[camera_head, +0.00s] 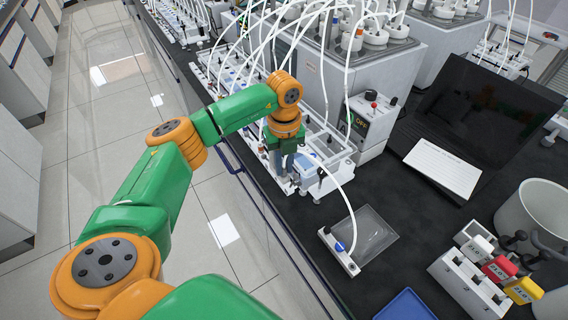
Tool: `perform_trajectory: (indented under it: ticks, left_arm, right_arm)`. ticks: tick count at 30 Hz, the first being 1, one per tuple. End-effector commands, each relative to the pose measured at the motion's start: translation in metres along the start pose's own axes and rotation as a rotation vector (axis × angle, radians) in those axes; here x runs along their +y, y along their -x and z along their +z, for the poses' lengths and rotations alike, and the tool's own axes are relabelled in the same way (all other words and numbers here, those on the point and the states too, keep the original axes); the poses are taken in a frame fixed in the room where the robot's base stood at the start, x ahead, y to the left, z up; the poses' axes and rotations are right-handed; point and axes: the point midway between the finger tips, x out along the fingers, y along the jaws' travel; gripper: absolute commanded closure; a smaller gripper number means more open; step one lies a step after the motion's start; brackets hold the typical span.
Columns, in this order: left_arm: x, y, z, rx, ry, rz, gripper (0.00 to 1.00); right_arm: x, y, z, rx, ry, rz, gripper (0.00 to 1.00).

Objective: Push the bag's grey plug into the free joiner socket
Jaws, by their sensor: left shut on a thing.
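My left gripper (286,178) is over the front end of the row of white joiner blocks (318,172) along the bench edge. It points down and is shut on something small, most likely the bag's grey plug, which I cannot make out. The clear flat bag (372,232) lies on the black bench, to the right of and nearer than the gripper. A white block with a blue knob (340,249) sits at its left side. A white tube (342,192) arches from there up to the blocks by my gripper. The free socket cannot be told apart. My right gripper is out of view.
A white control box (366,120) with a green display stands behind the blocks, with many white tubes above. A laptop (470,105), a white card (443,168), a rack with coloured clips (470,280) and a blue tray (405,306) lie to the right.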

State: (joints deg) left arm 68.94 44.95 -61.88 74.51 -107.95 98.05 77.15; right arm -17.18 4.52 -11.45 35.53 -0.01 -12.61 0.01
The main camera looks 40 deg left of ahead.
Motion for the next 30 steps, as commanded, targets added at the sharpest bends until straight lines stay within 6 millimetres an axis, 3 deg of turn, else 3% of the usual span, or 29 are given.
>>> perform_trajectory:
  ticks: [9, 10, 13, 22, 30]
  left_arm:
    - [0.0, 0.0, 0.0, 0.0, 0.0, 0.0, 1.0]
    - [0.0, 0.0, 0.0, 0.0, 0.0, 0.0, 0.73]
    - [0.0, 0.0, 0.0, 0.0, 0.0, 0.0, 0.46]
    - [-0.001, 0.004, 0.0, -0.001, 0.0, -0.002, 0.46]
    - [-0.001, 0.056, 0.0, -0.002, 0.0, -0.005, 0.46]
  right_arm:
    - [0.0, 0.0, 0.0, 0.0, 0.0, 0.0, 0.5]
    - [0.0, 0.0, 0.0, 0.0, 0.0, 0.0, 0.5]
    - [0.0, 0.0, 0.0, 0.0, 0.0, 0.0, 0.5]
    - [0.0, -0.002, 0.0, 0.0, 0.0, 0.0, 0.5]
    - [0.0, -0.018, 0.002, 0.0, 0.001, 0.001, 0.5]
